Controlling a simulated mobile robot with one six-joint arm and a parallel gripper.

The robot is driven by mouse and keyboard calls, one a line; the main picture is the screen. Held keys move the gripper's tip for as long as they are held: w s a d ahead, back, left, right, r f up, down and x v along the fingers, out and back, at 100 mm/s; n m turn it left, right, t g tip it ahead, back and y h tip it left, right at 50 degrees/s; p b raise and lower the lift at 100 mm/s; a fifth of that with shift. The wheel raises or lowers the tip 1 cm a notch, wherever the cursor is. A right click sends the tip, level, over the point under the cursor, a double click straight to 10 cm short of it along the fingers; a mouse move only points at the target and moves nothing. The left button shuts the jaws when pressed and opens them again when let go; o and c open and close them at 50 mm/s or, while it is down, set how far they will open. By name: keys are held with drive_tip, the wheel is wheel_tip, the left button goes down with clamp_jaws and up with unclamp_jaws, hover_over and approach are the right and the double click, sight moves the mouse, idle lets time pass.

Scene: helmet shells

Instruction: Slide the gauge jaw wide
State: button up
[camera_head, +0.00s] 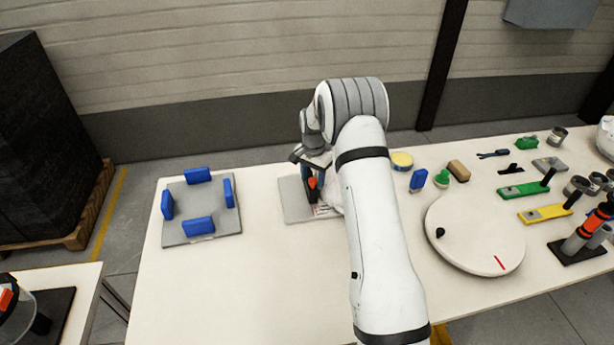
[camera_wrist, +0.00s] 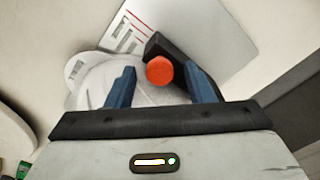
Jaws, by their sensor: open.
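The gauge is a grey plate (camera_head: 293,198) on the table, partly hidden by my arm in the head view; the wrist view shows its plate (camera_wrist: 205,28) with red scale lines (camera_wrist: 122,38). Its black jaw (camera_wrist: 165,43) carries a round red-orange knob (camera_wrist: 159,72). The knob (camera_head: 312,183) also shows in the head view. A white rounded shell (camera_wrist: 92,80) lies beside the jaw, partly behind a finger. My gripper (camera_wrist: 160,70) is open, with one blue finger on each side of the knob. Gaps show between the fingers and the knob.
A grey base with several blue blocks (camera_head: 198,240) stands at the left. A large white disc (camera_head: 470,235) lies to the right of my arm. Coloured blocks, green and yellow bars and cylinders crowd the right end. The table's front left is clear.

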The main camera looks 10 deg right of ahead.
drive_tip(key=shift+c, duration=0.6)
clamp_jaws()
